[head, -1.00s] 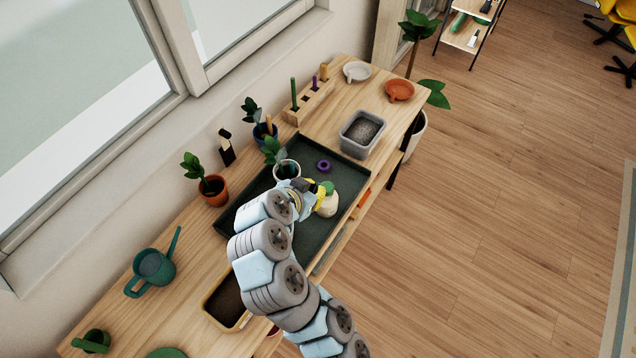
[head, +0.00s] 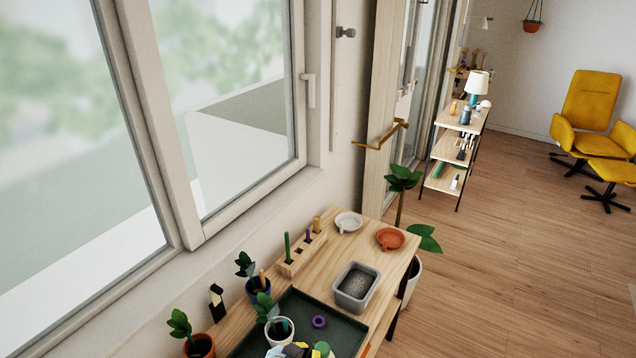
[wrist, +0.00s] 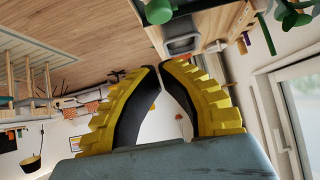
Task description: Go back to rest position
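My gripper (wrist: 162,68) shows in the wrist view with yellow ribbed fingers and dark inner pads. The fingertips are almost together and nothing is held between them. Most of my arm is out of the head view.
On the wooden bench stand a grey bin (head: 356,287), a purple ring (head: 319,321), a terracotta dish (head: 390,238), a white dish (head: 348,221), a peg block (head: 300,255) and potted plants. Windows line the left. Open floor (head: 500,270) lies right.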

